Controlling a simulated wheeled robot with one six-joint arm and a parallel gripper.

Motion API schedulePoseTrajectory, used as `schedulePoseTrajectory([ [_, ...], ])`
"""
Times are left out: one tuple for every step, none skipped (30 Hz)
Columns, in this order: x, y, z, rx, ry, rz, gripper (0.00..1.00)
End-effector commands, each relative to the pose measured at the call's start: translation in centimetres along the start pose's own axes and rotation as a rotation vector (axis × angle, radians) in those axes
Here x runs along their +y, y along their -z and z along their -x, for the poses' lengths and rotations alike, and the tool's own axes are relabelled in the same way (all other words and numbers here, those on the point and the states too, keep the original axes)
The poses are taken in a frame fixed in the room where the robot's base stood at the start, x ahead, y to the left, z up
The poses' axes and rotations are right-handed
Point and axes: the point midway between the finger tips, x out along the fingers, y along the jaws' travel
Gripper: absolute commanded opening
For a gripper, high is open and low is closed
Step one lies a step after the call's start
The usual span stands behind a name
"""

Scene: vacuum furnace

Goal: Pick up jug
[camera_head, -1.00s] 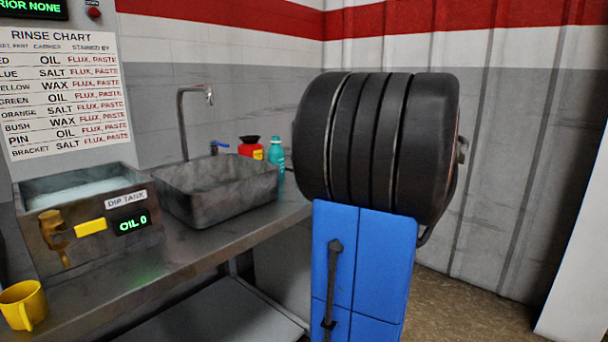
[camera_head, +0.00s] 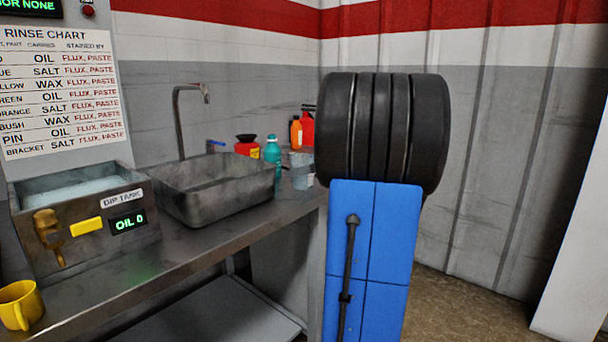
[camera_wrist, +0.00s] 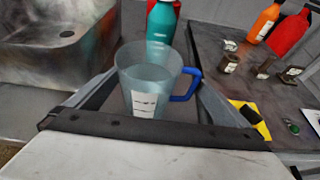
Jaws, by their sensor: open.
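The jug (camera_wrist: 145,84) is clear and bluish, with a white marked label and a blue handle on its right side. It stands upright in the wrist view. It also shows in the head view (camera_head: 302,172), on the bench right of the sink and partly behind my arm. My gripper (camera_wrist: 155,68) is open, with one finger on each side of the jug. The right finger is near the blue handle. Whether either finger touches the jug I cannot tell. The gripper is hidden in the head view.
A teal bottle (camera_wrist: 162,22) stands just behind the jug. The sink (camera_head: 212,188) is left of it. An orange bottle (camera_wrist: 265,20) and a red container (camera_wrist: 290,32) stand farther right. Small labelled parts (camera_wrist: 230,62) and a yellow item (camera_wrist: 248,112) lie right of the jug.

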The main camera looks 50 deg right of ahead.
Motion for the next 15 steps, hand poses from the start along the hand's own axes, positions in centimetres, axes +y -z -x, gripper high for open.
schedulePoseTrajectory([
  [0.1, -0.1, -0.6, 0.0, -0.003, 0.0, 1.0],
  [0.1, -0.1, -1.0, 0.0, -0.004, 0.0, 1.0],
  [0.1, -0.2, -1.5, 0.0, -0.004, 0.0, 1.0],
  [0.0, -0.2, -2.0, 0.0, -0.003, 0.0, 1.0],
  [0.0, -0.2, -2.4, 0.0, -0.003, -0.001, 1.0],
  [0.0, -0.2, -3.0, 0.0, -0.005, 0.0, 1.0],
  [0.0, -0.2, -3.4, 0.0, -0.004, 0.0, 1.0],
  [0.0, -0.2, -3.7, 0.0, -0.003, 0.0, 1.0],
  [0.0, -0.2, -4.1, 0.0, -0.002, 0.0, 1.0],
  [0.0, -0.2, -4.3, 0.0, -0.002, 0.001, 1.0],
  [0.0, -0.2, -4.4, 0.0, -0.002, 0.001, 1.0],
  [0.0, -0.2, -4.5, 0.0, -0.002, 0.001, 1.0],
  [0.0, -0.2, -4.5, 0.0, -0.002, 0.001, 1.0],
  [0.0, -0.2, -4.5, 0.0, -0.002, 0.001, 1.0],
  [0.0, -0.2, -4.5, 0.0, -0.001, 0.001, 1.0],
])
